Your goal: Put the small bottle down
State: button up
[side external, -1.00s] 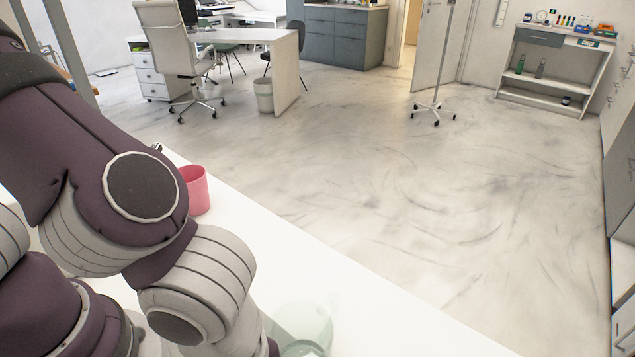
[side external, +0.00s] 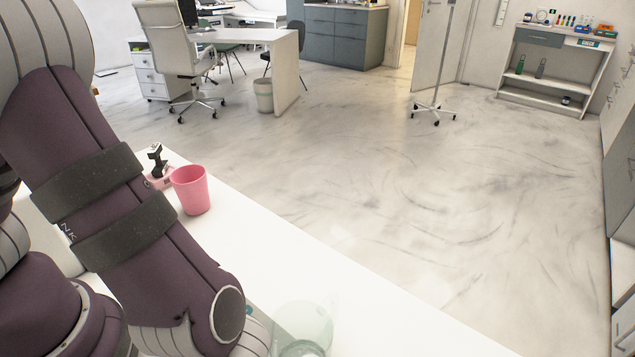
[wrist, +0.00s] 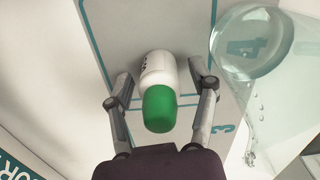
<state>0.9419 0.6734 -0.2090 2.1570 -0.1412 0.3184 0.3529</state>
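The small bottle (wrist: 158,72), white with a green cap (wrist: 159,108), shows in the wrist view with its cap toward the camera. It is between the two fingers of my gripper (wrist: 163,88). The fingers are spread, with a visible gap on each side of the bottle. Below it is a pale grey panel with teal lines (wrist: 112,32); I cannot tell whether the bottle's base touches it. In the side external view the bottle and gripper are hidden behind my arm or out of frame.
A clear glass vessel (wrist: 250,45) is close to the right finger; it also shows in the side external view (side external: 303,325). A pink cup (side external: 191,190) and a small black object (side external: 157,162) stand farther back on the white table (side external: 260,245). The table between is clear.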

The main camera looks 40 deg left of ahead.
notch_tip(320, 180, up, 12)
jog(key=shift+f, duration=0.1)
jog(key=shift+w+r, duration=0.15)
jog(key=shift+r, duration=0.15)
jog(key=w+a+r+n+t, duration=0.2)
jog(key=w+a+r+n, duration=0.3)
jog(key=a+n, duration=0.3)
jog(key=shift+w+a+t+h, duration=0.4)
jog(key=shift+w+a, duration=0.45)
jog(key=shift+a, duration=0.15)
jog(key=a+r+n+t, duration=0.1)
jog(key=a+n, duration=0.1)
jog(key=a, duration=0.1)
jog(key=a+n, duration=0.2)
jog(key=n, duration=0.1)
jog(key=a+r+n+t, duration=0.1)
jog(key=a+n, duration=0.1)
jog(key=a, duration=0.1)
jog(key=shift+s+a+r+n+t+y, duration=0.15)
jog(key=shift+a+r+n+t+y, duration=0.15)
jog(key=shift+a+r+n+y, duration=0.1)
jog(key=shift+c, duration=0.3)
jog(key=shift+s+a, duration=0.1)
jog(key=shift+a, duration=0.1)
